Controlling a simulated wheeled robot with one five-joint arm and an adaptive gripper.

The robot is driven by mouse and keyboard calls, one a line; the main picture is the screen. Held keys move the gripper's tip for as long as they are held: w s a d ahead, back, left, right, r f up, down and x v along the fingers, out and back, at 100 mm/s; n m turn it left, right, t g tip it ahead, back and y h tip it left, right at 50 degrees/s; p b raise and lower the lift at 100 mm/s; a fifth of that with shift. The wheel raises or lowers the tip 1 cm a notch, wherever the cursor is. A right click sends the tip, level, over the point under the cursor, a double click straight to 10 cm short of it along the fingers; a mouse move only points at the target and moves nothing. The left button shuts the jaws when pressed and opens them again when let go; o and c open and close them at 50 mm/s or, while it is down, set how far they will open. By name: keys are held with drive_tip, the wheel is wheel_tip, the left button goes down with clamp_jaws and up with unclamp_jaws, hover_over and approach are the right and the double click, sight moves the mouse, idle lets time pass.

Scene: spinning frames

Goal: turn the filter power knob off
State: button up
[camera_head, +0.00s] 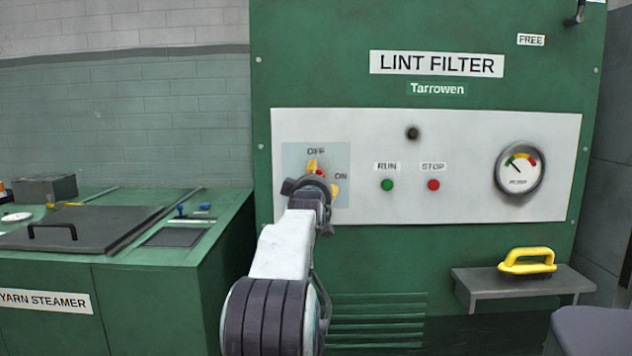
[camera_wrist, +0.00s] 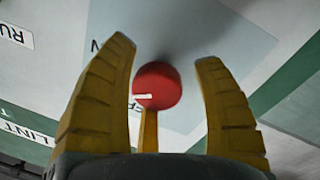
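The filter power knob (camera_wrist: 158,86) is red and round, with a short white mark on its left side in the wrist view. In the head view only a small red bit of the knob (camera_head: 320,172) shows behind my gripper (camera_head: 323,180). In the wrist view my gripper's yellow fingers (camera_wrist: 165,62) stand apart on both sides of the knob, with visible gaps. A third yellow finger is below it, and I cannot tell whether it touches.
The green RUN button (camera_head: 387,185) and red STOP button (camera_head: 433,185) are right of the knob, with a gauge (camera_head: 519,168) further right. A yellow handle (camera_head: 527,261) sits on a grey shelf (camera_head: 520,283). A yarn steamer (camera_head: 150,310) stands at left.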

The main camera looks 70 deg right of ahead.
drive_tip(key=shift+o, duration=0.7)
drive_tip(key=shift+r, duration=0.1)
drive_tip(key=shift+a+r, duration=0.1)
drive_tip(key=shift+a, duration=0.1)
drive_tip(key=v, duration=1.1)
drive_tip(key=shift+s+a, duration=0.15)
drive_tip(key=shift+a, duration=0.2)
